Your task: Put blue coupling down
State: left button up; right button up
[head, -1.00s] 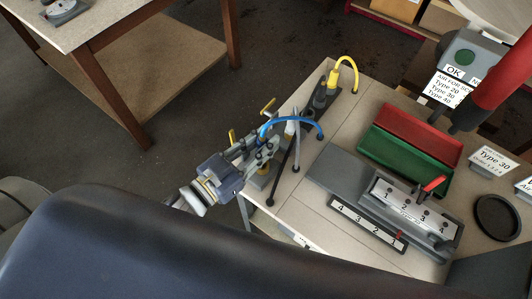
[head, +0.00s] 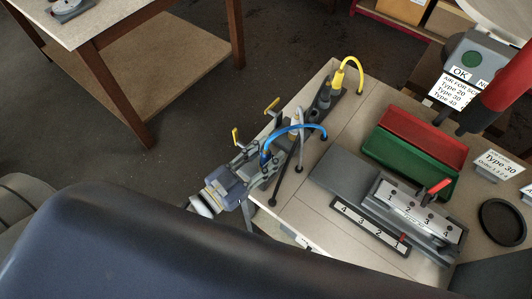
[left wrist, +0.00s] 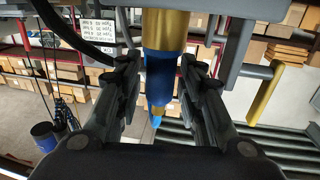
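My left gripper (head: 262,168) is over the table's left edge in the head view. In the head view a blue hose (head: 295,127) arches from the gripper to the tabletop on the right. The coupling itself is mostly hidden there by the fingers. My right gripper is not in view.
A rail with a yellow hose (head: 359,75) stands behind the gripper, with yellow-handled clamps (head: 271,105) close by. To the right are a red tray (head: 427,135), a green tray (head: 405,163) and a numbered fixture (head: 418,217). Bare tabletop (head: 343,126) lies between.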

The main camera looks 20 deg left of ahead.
pick_arm(q)
jog(key=shift+r, duration=0.15)
jog(key=shift+s, duration=0.2)
jog(key=b+v, duration=0.2)
jog(key=v, duration=0.9)
jog(key=shift+s+a, duration=0.2)
jog(key=shift+s, duration=0.1)
jog(key=shift+r, duration=0.1)
